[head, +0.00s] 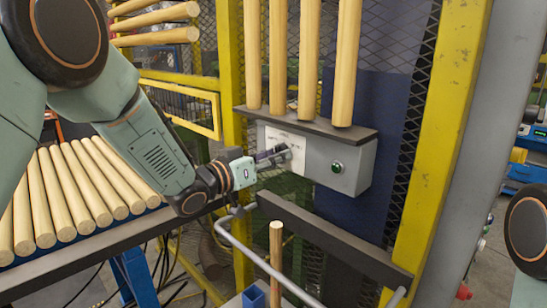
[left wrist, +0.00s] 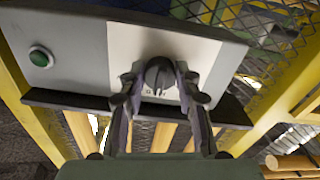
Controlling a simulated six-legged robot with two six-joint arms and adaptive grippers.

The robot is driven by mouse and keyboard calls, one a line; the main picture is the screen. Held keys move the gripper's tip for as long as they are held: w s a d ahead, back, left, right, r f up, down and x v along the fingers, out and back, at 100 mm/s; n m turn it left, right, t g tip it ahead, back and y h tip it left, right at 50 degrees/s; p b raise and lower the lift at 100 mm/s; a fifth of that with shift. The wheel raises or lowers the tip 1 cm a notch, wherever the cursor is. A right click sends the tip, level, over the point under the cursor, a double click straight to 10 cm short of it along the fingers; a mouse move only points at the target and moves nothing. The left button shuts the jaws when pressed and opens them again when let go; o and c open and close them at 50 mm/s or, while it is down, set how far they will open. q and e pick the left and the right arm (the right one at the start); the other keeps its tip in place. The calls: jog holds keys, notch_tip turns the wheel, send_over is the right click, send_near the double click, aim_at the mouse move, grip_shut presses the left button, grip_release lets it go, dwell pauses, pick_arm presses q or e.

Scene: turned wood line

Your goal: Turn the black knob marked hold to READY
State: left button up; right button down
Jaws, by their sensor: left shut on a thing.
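The black knob (left wrist: 160,74) sits on a white label plate (left wrist: 190,52) on the front of a grey control box (head: 352,160). In the left wrist view, which shows the box upside down, the two fingers of my left gripper (left wrist: 160,92) stand on either side of the knob and are shut on it. In the head view my left gripper (head: 272,155) reaches the plate from the left and hides the knob. The words on the plate are too small to read, so I cannot tell which mark the knob points to.
A green button (head: 337,167) is on the box, right of the plate. A dark shelf (head: 305,122) above the box bears upright wooden rods (head: 309,60). A grey rail (head: 262,262) runs below. Yellow posts (head: 440,130) and mesh surround the box. More rods (head: 70,185) lie at left.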

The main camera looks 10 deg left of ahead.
pick_arm(q)
jog(key=m+b, duration=0.6)
jog(key=m, duration=0.5)
jog(key=shift+w+a+m+b, duration=0.1)
jog(key=shift+a+m+b, duration=0.05)
jog(key=shift+m+b, duration=0.2)
jog(key=shift+r, duration=0.1)
dwell(0.4)
jog(key=o, duration=1.2)
jog(key=shift+c, duration=0.2)
jog(key=v, duration=1.2)
